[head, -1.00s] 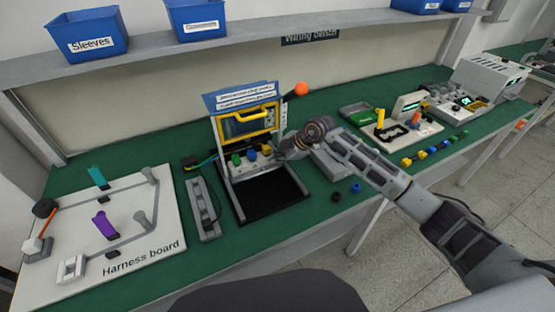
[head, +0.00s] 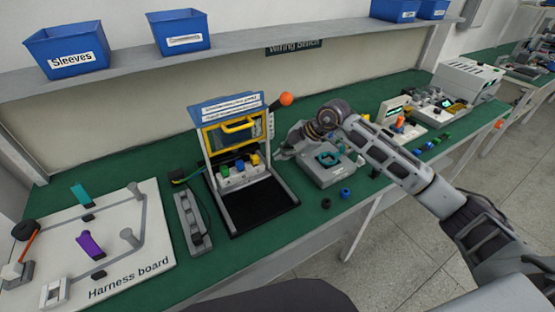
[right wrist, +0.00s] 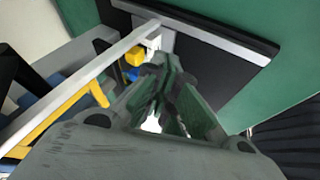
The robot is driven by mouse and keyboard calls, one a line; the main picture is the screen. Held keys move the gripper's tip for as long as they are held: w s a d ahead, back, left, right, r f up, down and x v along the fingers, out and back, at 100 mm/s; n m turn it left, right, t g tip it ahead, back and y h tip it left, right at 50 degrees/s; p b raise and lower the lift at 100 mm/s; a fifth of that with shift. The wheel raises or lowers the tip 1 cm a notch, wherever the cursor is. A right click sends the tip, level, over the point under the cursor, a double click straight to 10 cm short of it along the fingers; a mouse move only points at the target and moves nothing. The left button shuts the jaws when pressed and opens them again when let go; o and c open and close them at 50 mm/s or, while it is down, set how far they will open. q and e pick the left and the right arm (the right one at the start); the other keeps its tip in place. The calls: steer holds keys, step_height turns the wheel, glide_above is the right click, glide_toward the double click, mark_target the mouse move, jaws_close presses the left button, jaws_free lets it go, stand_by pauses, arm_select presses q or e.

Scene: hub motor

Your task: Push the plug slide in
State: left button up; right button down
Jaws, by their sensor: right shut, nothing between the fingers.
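The plug slide appears to be the pale grey block (head: 238,179) that carries green, blue and yellow plugs. It sits inside the test fixture, at the back of its black base plate (head: 262,203) and below the yellow-handled frame (head: 236,125). My right gripper (head: 282,154) is shut and empty, just right of the fixture's right post and apart from the plugs. In the right wrist view the shut fingers (right wrist: 165,85) point toward the fixture. A yellow plug (right wrist: 134,56) and part of a blue one show beyond them. My left gripper is out of view.
An orange ball knob (head: 286,99) stands on a lever at the fixture's upper right. A grey device with a teal ring (head: 328,158) lies right of it. A long grey holder (head: 192,222) and the harness board (head: 110,255) are left. Two small round parts (head: 326,203) lie in front.

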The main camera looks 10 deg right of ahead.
steer(key=shift+s+d+r, duration=0.2)
steer(key=shift+r, duration=0.2)
